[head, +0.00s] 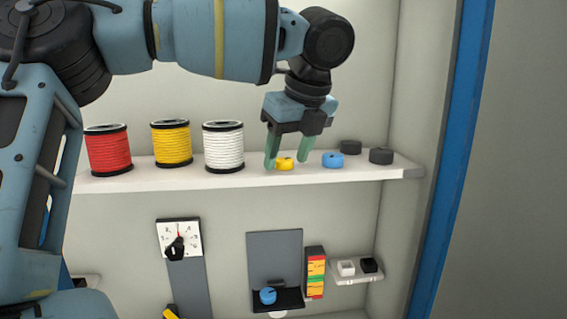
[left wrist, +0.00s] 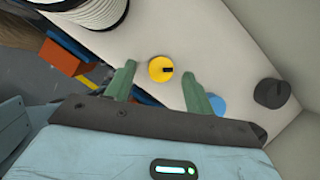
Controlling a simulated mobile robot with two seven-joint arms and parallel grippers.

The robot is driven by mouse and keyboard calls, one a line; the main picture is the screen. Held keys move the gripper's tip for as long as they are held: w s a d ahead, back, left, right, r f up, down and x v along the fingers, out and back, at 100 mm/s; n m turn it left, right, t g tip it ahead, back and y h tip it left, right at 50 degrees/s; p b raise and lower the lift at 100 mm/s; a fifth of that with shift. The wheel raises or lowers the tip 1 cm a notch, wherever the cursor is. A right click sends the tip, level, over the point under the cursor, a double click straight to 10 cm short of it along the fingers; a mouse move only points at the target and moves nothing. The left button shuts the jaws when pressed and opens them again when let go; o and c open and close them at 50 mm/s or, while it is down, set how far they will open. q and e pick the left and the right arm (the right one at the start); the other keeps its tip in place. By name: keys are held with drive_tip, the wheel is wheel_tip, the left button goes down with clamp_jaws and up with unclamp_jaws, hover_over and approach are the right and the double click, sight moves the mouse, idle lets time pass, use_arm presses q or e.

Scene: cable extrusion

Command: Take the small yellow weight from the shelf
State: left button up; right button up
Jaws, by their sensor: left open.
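The small yellow weight (head: 285,163) is a short disc on the white shelf (head: 340,175), between the white spool and a blue weight. My left gripper (head: 287,163) points down over it, open, with one green finger on each side of the weight in the head view. In the left wrist view, the yellow weight (left wrist: 161,69) shows a dark slot and lies between and a little beyond the fingertips of my left gripper (left wrist: 160,82). I cannot tell whether a finger touches it. My right gripper is not in view.
A blue weight (head: 332,160) and two black weights (head: 381,156) stand to the right on the shelf. Red (head: 109,151), yellow (head: 171,144) and white (head: 223,147) spools stand to the left. Below are a dial (head: 179,239) and a grey panel (head: 274,256) with a small holder.

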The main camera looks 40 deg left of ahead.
sight(282, 158)
use_arm(q)
drive_tip(key=c, duration=1.1)
drive_tip(key=shift+r, duration=0.15)
drive_tip(key=shift+r, duration=0.85)
drive_tip(key=shift+r+b, duration=0.35)
drive_tip(key=shift+r, duration=0.45)
drive_tip(key=s+d, duration=0.2)
drive_tip(key=s, duration=0.5)
drive_tip(key=s+d+r, duration=0.1)
drive_tip(key=s+d, duration=0.2)
drive_tip(key=s, duration=0.5)
drive_tip(key=shift+d+r, duration=0.2)
drive_tip(key=shift+d, duration=0.05)
